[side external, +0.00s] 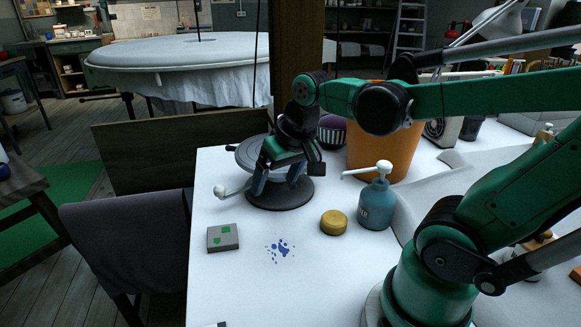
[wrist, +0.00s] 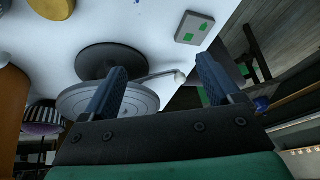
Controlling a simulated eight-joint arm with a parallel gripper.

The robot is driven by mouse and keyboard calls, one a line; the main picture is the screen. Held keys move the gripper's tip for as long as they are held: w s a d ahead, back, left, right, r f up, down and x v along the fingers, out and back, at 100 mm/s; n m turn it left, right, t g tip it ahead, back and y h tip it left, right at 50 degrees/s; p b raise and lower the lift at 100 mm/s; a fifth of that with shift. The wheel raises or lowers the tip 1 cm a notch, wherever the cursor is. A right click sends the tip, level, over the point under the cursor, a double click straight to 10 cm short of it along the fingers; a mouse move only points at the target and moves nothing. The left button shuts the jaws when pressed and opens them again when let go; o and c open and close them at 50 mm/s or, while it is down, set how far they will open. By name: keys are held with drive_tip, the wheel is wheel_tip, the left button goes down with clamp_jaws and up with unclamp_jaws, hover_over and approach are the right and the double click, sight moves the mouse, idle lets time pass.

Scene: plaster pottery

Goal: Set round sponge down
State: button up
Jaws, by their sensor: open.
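The round sponge (side external: 333,222) is a thick yellow disc. It lies flat on the white table, just left of the pump bottle, with nothing gripping it. It also shows at the top edge of the wrist view (wrist: 52,8), partly cut off. My gripper (side external: 279,187) is open and empty. It hangs over the grey turntable, to the left of and behind the sponge, clearly apart from it. In the wrist view the two blue fingers (wrist: 162,66) are spread wide with nothing between them.
The turntable (side external: 282,196) has a dark round base and a white-knobbed lever. A teal pump bottle (side external: 373,210) and an orange bucket (side external: 395,150) stand to the right. A grey block (side external: 222,238) with green patches and blue splatters (side external: 280,249) are in front. The front tabletop is mostly clear.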

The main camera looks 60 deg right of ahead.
drive_tip(key=a+n+t, duration=0.1)
drive_tip(key=a+n, duration=0.1)
drive_tip(key=a+n+t, duration=0.1)
drive_tip(key=a+n, duration=0.1)
drive_tip(key=a, duration=0.1)
drive_tip(key=shift+t, duration=0.4)
